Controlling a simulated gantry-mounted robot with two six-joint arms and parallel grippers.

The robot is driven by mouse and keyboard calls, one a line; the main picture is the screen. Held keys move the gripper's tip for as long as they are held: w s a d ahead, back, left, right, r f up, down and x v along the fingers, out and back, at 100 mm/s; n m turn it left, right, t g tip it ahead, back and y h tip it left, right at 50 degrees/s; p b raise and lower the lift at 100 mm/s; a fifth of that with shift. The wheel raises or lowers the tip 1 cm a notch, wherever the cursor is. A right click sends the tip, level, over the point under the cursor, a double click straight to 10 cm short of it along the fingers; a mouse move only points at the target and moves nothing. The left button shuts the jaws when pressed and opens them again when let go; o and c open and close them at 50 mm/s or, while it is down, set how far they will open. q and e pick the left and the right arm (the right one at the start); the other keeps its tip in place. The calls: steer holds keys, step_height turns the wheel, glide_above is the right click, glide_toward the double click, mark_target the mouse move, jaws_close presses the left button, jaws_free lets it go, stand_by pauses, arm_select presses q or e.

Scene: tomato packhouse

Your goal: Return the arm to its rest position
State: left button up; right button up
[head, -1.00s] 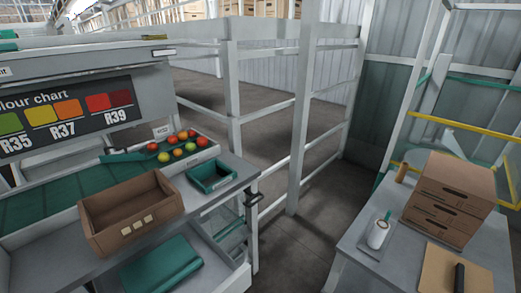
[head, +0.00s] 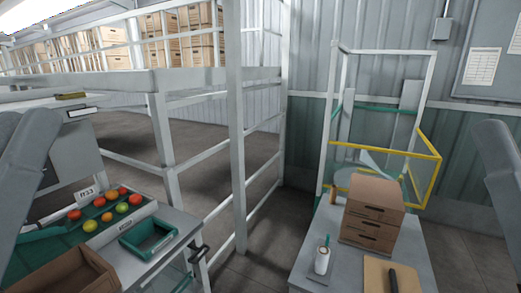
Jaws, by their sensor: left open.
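The brown open crate (head: 92,265) is in the bottom left corner, partly cut off. Red, yellow and green tomatoes (head: 122,207) sit in a row tray beyond it.
A green-rimmed bin (head: 161,249) stands on the left bench. The right table holds stacked cardboard boxes (head: 373,209), a white cylinder (head: 322,260) and a clipboard (head: 378,274). A yellow rail (head: 385,151) stands behind. Open floor (head: 262,262) lies between the benches.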

arm_select(q)
step_height(320, 180, up, 37)
steer(key=a+y+p, duration=0.2)
steer(key=y+p, duration=0.1)
steer(key=p, duration=3.5)
steer(key=shift+w+a+r+y, duration=0.15)
steer(key=shift+w+y, duration=0.1)
steer(key=shift+y, duration=0.15)
step_height(320, 180, down, 50)
steer(key=b, duration=5)
steer(key=shift+y, duration=0.3)
